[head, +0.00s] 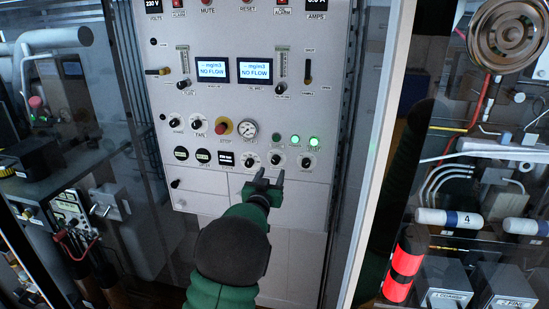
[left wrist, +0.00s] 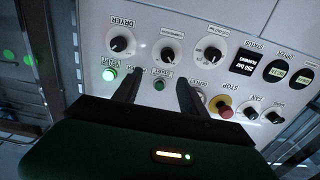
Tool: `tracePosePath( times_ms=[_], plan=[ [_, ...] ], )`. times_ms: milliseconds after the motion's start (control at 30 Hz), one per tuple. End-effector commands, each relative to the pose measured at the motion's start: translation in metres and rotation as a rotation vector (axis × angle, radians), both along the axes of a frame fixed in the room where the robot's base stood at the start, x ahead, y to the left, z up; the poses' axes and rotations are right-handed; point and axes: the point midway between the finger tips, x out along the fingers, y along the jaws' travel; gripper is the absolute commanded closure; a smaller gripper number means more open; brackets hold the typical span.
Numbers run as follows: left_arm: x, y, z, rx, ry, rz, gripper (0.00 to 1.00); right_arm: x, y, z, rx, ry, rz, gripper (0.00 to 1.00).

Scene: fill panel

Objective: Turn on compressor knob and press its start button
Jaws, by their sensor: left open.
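The compressor knob (head: 276,160) is a black knob on a white disc, the middle one of three in the panel's lower row. In the upside-down left wrist view the knob (left wrist: 168,54) lies beyond my fingertips; its pointer direction is too small to tell. The start button (head: 295,139) is a small green button; in the left wrist view this button (left wrist: 159,85) shows between my fingers and looks dimmer than the lit one beside it. My left gripper (head: 269,174) is open and empty, just below the knob row in the head view. My right gripper is not in view.
The dryer knob (head: 306,162) and a lit green button (head: 313,142) are close on the right. A red stop button (head: 222,128) and a gauge (head: 248,129) are up and left. Two screens (head: 254,71) read no flow. A glass door edge (head: 378,150) stands right.

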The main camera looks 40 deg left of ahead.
Motion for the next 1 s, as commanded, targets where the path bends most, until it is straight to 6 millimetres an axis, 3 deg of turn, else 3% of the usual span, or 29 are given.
tracePosePath(
  times_ms=[133,300,500,700,1000],
  plan=[
    [0.033,0.028,-0.001,-0.006,0.006,0.003,0.51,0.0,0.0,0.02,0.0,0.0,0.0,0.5],
    [0.057,0.05,-0.004,-0.012,0.003,0.005,0.51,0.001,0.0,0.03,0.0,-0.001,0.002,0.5],
    [0.071,0.052,-0.005,-0.009,0.003,0.004,0.51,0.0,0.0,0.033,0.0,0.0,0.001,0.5],
    [0.072,0.048,-0.004,-0.006,0.002,0.004,0.51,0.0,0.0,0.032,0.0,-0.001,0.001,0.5],
    [0.069,0.046,-0.001,-0.005,-0.001,0.002,0.89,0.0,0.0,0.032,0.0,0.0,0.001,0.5]
  ],
)
